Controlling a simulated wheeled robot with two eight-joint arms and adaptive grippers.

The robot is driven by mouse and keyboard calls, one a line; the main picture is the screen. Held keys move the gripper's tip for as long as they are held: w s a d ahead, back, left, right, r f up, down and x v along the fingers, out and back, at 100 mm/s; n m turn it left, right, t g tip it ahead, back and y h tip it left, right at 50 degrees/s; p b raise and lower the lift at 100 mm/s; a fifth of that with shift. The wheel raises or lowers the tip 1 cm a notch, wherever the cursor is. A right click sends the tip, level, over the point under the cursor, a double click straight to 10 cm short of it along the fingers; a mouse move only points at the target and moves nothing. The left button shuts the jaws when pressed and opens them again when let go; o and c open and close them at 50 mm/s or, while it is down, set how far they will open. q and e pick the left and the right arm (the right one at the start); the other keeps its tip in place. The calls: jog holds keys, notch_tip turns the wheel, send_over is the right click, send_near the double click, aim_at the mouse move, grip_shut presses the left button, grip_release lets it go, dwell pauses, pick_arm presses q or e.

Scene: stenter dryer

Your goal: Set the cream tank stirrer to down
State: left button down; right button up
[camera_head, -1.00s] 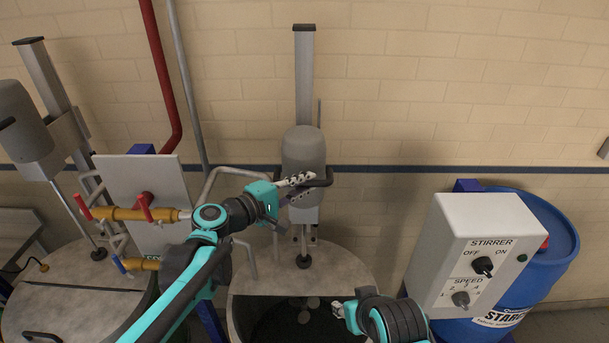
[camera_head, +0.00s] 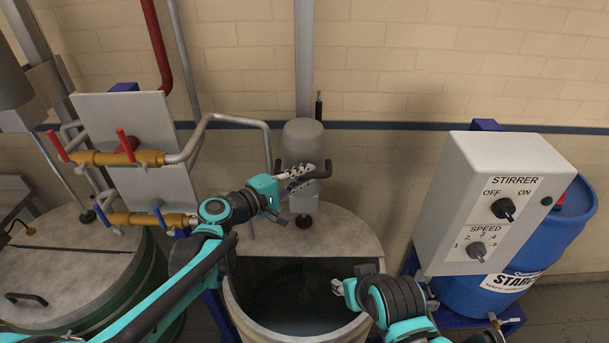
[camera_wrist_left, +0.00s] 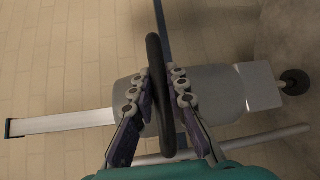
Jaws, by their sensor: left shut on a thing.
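The cream tank (camera_head: 345,228) stands in the middle of the head view, its front half open. Its stirrer has a grey motor head (camera_head: 302,138) on an upright rail (camera_head: 303,60) behind the tank. The motor head sits low, close over the tank's lid. My left gripper (camera_head: 300,178) is shut on the stirrer's black bar handle. In the left wrist view the handle (camera_wrist_left: 157,70) runs between the two fingers, with the motor head (camera_wrist_left: 220,92) behind it. My right gripper (camera_head: 342,290) hangs over the tank's open front; its fingers are too small to read.
A grey stirrer box (camera_head: 460,205) with OFF/ON and speed knobs stands at right, before a blue drum (camera_head: 560,240). At left are yellow valves (camera_head: 125,158) on pipes, a grey panel (camera_head: 165,115) and another covered tank (camera_head: 60,260).

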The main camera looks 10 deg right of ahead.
pick_arm(q)
jog(key=shift+s+f, duration=0.15)
jog(key=shift+f, duration=0.15)
jog(key=c, duration=1.7)
grip_release()
jog(key=shift+c, duration=0.2)
jog(key=shift+o, duration=1.3)
jog(key=shift+w, duration=0.2)
jog(key=shift+s+a, duration=0.1)
jog(key=shift+s+a+r, duration=0.1)
jog(key=shift+a, duration=0.1)
jog(key=v, duration=1.1)
jog(key=shift+a, duration=0.2)
jog(key=shift+s, duration=0.1)
